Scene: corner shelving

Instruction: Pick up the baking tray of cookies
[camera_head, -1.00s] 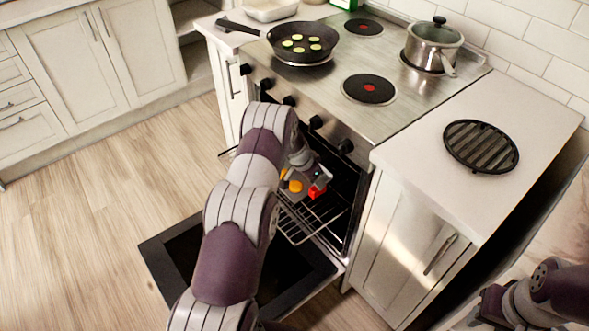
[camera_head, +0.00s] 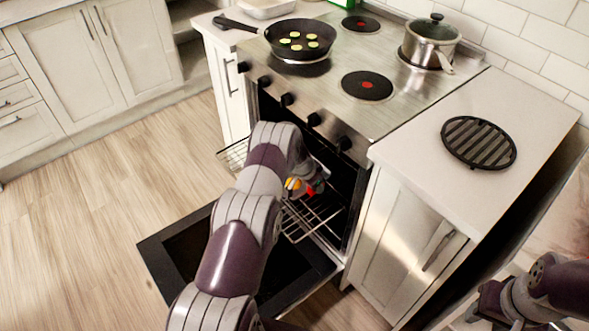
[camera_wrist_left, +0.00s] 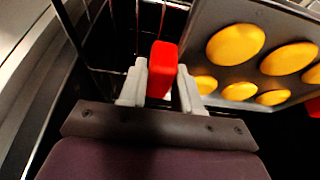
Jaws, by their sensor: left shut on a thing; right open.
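The baking tray (camera_wrist_left: 197,42) is a grey metal sheet with several round yellow-orange cookies (camera_wrist_left: 235,44), at the right of the left wrist view. It has red grips; one red grip (camera_wrist_left: 163,56) sits between my left fingers and another shows at the right edge. My left gripper (camera_wrist_left: 161,78) is shut on this red grip. In the head view, the tray is inside the open oven, mostly hidden behind my left arm; a few cookies (camera_head: 293,184) show. My right gripper (camera_head: 478,305) is open and empty at the lower right, partly cut off, away from the tray.
The oven door (camera_head: 165,258) hangs open and low. A wire rack (camera_head: 318,214) sticks out of the oven. Above are the stove with a frying pan (camera_head: 301,60) and a pot (camera_head: 429,54). A black round grate (camera_head: 478,141) lies on the right counter. The floor at left is clear.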

